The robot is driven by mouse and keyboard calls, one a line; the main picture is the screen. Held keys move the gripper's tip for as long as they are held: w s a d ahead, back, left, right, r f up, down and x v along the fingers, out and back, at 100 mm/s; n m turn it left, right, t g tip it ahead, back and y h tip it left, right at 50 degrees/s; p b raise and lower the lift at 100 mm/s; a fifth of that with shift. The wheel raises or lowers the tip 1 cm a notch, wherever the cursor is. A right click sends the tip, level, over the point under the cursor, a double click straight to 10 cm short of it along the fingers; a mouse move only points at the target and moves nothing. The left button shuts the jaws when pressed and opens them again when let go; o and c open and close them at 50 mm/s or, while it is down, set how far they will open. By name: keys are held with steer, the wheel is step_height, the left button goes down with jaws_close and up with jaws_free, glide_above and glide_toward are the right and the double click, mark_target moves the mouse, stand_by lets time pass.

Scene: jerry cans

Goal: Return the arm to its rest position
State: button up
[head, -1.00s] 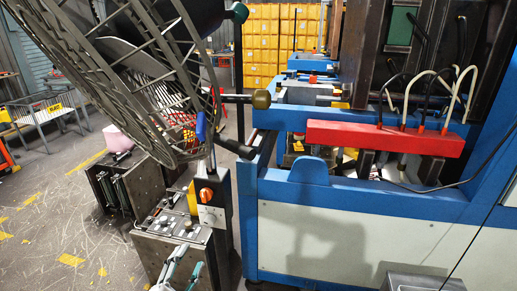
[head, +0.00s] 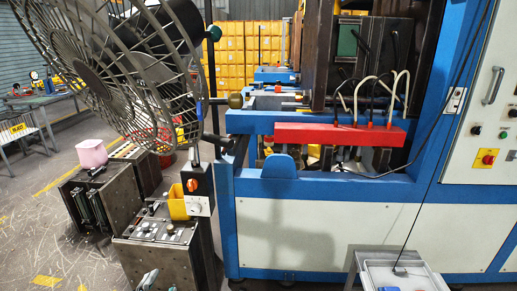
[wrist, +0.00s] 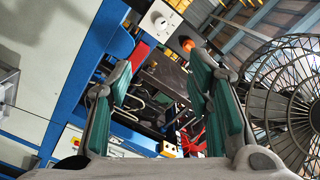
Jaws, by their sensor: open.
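My gripper (wrist: 163,85) shows in the wrist view with its two green-padded fingers spread wide apart and nothing between them. The blue machine with its red bar shows beyond the fingers, and the fan cage is off to the right. In the head view, only the tips of my gripper (head: 157,281) show at the bottom edge, in front of the dark control box. The rest of my arm is out of that view.
A large caged fan (head: 120,65) stands at left, close by. The blue machine (head: 325,187) with a red bar (head: 340,134) fills the middle. A dark control box (head: 160,240) stands below the fan. A grey case (head: 405,275) is at lower right. Floor is open at far left.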

steer(key=w+d+r+m+g+h, duration=0.15)
steer(key=d+r+m+g, duration=0.3)
steer(key=d+m, duration=0.55)
steer(key=w+d+r+m+g+h, duration=0.1)
steer(key=d+r+m+g+h, duration=0.25)
steer(key=d+r+m, duration=0.45)
steer(key=w+d+r+m+g+h, duration=0.25)
steer(key=d+m+g, duration=0.25)
steer(key=d+m, duration=0.7)
steer(key=s+d+r+m+y, duration=0.4)
steer(key=s+m, duration=0.5)
steer(key=m, duration=0.6)
steer(key=s+d+r+m+y, duration=0.5)
steer(key=s+d+r+m, duration=0.3)
steer(key=m, duration=0.7)
steer(key=shift+s+r+m+t, duration=0.3)
steer(key=shift+s+r, duration=0.1)
steer(key=shift+s, duration=0.1)
steer(key=shift+d, duration=0.1)
